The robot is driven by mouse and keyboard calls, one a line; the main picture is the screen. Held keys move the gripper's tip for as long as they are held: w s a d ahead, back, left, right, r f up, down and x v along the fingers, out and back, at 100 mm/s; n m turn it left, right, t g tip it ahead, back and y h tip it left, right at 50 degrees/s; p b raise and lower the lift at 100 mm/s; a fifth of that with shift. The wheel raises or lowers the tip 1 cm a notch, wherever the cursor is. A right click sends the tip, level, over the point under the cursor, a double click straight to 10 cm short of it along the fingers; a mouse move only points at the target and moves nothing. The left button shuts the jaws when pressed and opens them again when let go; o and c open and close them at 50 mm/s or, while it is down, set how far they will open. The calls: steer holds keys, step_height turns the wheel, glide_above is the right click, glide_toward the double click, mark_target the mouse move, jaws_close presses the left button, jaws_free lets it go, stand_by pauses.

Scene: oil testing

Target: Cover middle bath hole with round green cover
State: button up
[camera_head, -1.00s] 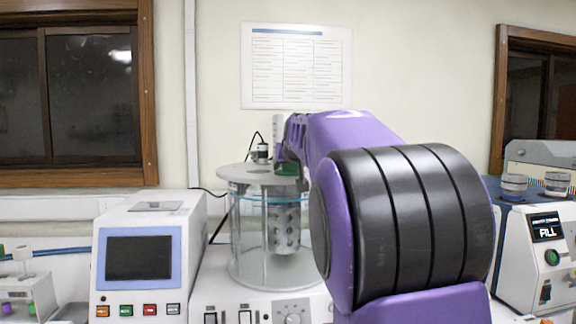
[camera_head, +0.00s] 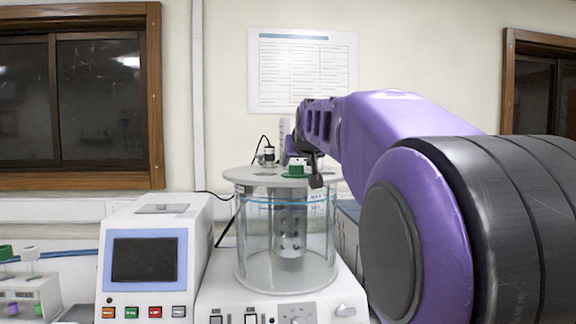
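The round green cover (camera_head: 295,172) sits on the grey lid (camera_head: 252,175) of the glass bath (camera_head: 256,245), near the lid's middle. It appears to rest there, over the spot above the perforated metal cylinder inside. Any hole under it is hidden. My gripper (camera_head: 304,170) is just above and around the cover. One dark finger shows to the right of the cover with a small gap, and the other part is behind it at the left. The fingers look spread apart, though they are small in view.
A thermometer-like upright (camera_head: 284,130) and a small black-and-white device (camera_head: 267,155) with a cable stand on the lid. A white box with a screen (camera_head: 145,258) is at left, beside a tube rack (camera_head: 22,295). My arm fills the right side.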

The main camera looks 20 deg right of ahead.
steer(key=shift+v, duration=2.5)
